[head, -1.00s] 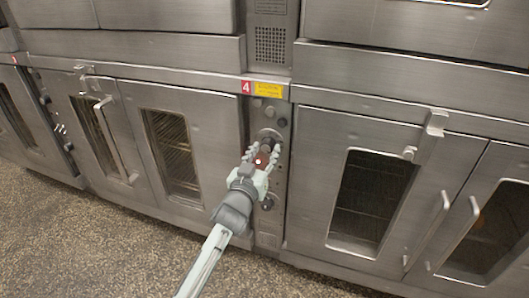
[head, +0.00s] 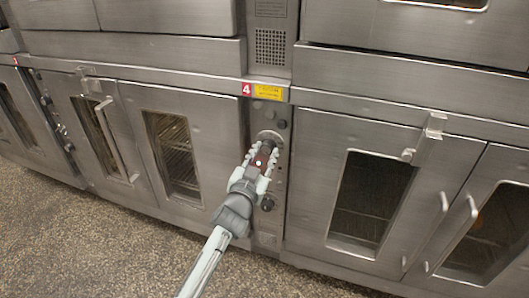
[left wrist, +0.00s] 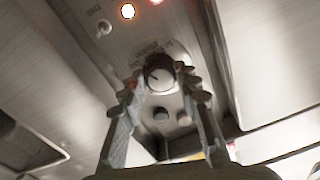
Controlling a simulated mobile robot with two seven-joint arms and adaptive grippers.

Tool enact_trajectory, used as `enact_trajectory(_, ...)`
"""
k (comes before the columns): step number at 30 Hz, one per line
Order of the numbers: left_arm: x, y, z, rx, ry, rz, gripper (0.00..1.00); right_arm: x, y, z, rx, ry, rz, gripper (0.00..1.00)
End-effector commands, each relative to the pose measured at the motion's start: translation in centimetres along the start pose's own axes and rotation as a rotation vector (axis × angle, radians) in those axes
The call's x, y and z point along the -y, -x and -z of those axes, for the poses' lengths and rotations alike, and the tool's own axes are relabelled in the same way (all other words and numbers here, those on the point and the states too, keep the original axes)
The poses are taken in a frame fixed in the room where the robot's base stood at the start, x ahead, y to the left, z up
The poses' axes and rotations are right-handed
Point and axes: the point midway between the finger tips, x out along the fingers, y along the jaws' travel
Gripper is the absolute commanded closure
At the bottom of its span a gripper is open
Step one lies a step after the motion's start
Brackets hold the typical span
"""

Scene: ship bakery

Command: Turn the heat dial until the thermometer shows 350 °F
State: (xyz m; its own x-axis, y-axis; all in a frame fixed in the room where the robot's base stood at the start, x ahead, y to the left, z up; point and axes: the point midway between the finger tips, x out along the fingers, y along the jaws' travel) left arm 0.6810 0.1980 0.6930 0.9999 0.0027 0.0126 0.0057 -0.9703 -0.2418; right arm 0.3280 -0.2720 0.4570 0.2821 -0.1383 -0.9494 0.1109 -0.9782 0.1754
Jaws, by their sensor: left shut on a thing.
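The heat dial, a dark round knob with a pale rim (left wrist: 159,76), is on a narrow steel control panel (head: 268,235) between the oven doors. In the left wrist view it sits between my fingertips. My left gripper (head: 262,152) is shut on this knob, and its fingers (left wrist: 161,82) show on both sides. In the head view the fingers largely hide the knob. I cannot make out a thermometer or a temperature reading. My right gripper is in neither view.
Steel ovens with windowed doors (head: 225,120) stand on both sides of the panel. Door handles (head: 472,207) stick out at the right. A yellow label (head: 268,92) is above the panel. An orange light (left wrist: 128,11) is lit. The speckled floor (head: 90,240) is clear in front.

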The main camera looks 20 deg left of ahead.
Motion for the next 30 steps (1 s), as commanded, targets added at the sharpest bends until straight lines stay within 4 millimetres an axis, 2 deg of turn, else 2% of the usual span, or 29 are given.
enact_trajectory(18, 0.1, 0.0, 0.0, -0.021, -0.536, -0.002, 0.97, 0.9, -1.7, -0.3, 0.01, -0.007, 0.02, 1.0)
enact_trajectory(30, 0.1, 0.0, 0.0, -0.028, -0.698, -0.003, 0.97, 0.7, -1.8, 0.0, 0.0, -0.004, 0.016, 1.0)
